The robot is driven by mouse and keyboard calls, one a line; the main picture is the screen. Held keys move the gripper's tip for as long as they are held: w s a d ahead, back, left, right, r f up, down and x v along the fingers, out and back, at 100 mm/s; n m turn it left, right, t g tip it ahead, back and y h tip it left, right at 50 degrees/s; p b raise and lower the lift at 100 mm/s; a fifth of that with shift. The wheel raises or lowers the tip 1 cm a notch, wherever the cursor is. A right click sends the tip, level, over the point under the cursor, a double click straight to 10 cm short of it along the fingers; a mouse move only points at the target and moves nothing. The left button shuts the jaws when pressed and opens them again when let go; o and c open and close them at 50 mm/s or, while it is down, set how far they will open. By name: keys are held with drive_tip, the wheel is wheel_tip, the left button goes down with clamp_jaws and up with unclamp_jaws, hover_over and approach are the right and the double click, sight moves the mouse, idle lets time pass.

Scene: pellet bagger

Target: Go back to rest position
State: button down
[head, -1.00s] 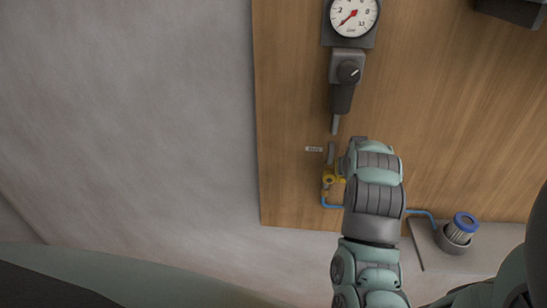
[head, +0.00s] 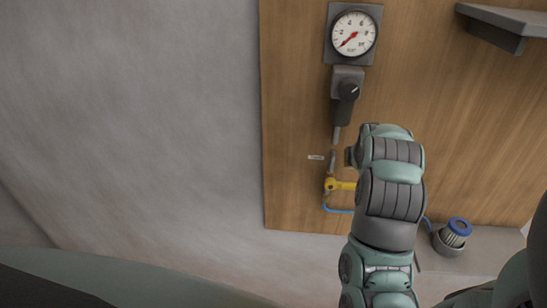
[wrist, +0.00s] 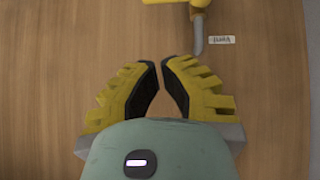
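My gripper (wrist: 160,68) shows in the wrist view with two ribbed yellow fingers and black inner pads. Its tips are a little apart, with only wood behind the narrow gap, so it holds nothing. In the head view my wrist and forearm reach up in front of the wooden panel (head: 290,150), and the fingers are mostly hidden. A yellow valve (head: 331,185) with a grey pipe stub sits just left of my wrist. Part of the valve shows at the top edge of the wrist view (wrist: 168,1), apart from the fingertips.
A round gauge (head: 353,33) has its red needle pointing lower left. A dark regulator (head: 346,88) hangs below it. A small label (head: 316,157) is beside the pipe. The left wall is bare.

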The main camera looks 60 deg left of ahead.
drive_tip(key=shift+p+v, duration=1.65)
drive_tip(key=shift+v, duration=0.15)
drive_tip(key=shift+w, duration=0.1)
